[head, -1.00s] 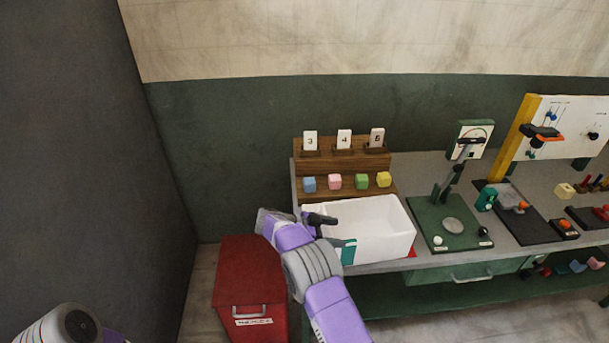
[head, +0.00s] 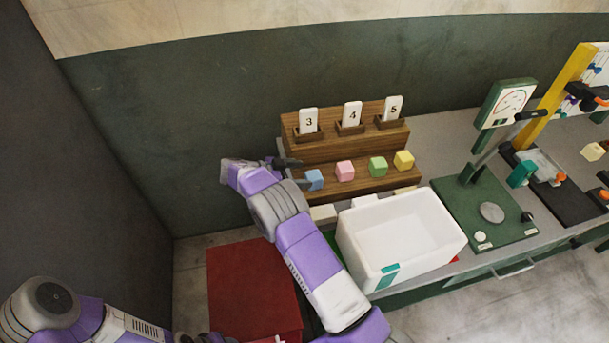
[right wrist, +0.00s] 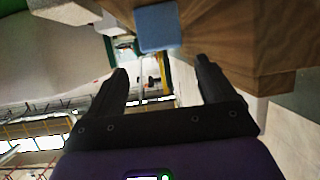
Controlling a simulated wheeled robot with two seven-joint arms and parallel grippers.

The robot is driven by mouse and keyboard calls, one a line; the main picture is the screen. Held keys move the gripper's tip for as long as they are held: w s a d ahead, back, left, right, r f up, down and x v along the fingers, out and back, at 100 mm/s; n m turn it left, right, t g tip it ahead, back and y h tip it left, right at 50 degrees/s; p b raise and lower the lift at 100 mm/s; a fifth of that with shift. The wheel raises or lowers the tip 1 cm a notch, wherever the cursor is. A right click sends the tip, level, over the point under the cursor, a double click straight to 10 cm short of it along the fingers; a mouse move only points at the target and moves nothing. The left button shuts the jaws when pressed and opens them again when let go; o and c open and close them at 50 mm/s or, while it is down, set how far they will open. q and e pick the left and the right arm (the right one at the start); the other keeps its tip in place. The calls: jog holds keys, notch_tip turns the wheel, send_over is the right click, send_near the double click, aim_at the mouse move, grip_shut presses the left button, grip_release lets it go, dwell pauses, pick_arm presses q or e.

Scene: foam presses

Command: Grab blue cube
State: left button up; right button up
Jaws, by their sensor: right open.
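The blue cube (head: 314,180) sits at the left end of the low wooden step in the head view. It also shows at the top of the right wrist view (right wrist: 158,27), ahead of the fingertips and roughly in line with the gap between them. My right gripper (head: 300,173) is open and empty, just left of the cube, with its fingers pointing right toward it. In the right wrist view the two dark fingers (right wrist: 162,68) stand apart with nothing between them. My left arm shows at the lower left of the head view; its gripper is not in view.
Pink (head: 345,171), green (head: 378,167) and yellow (head: 403,160) cubes sit in a row to the right of the blue one. Number cards stand on the wooden step (head: 350,147) behind. A white bin (head: 352,243) is in front, and a red box (head: 240,290) stands below.

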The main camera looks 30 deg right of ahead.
aim_at(318, 177)
jog(key=shift+s+f+b, duration=0.3)
jog(key=shift+f+b, duration=0.35)
jog(key=shift+f, duration=0.05)
jog(key=shift+w+f+b, duration=0.15)
jog(key=shift+f+b, duration=0.15)
jog(key=shift+f, duration=0.05)
jog(key=shift+w+d+f, duration=0.15)
jog(key=shift+f, duration=0.05)
jog(key=x, duration=0.7)
jog(key=shift+w+d, duration=0.15)
jog(key=shift+w, duration=0.05)
jog(key=c, duration=1.3)
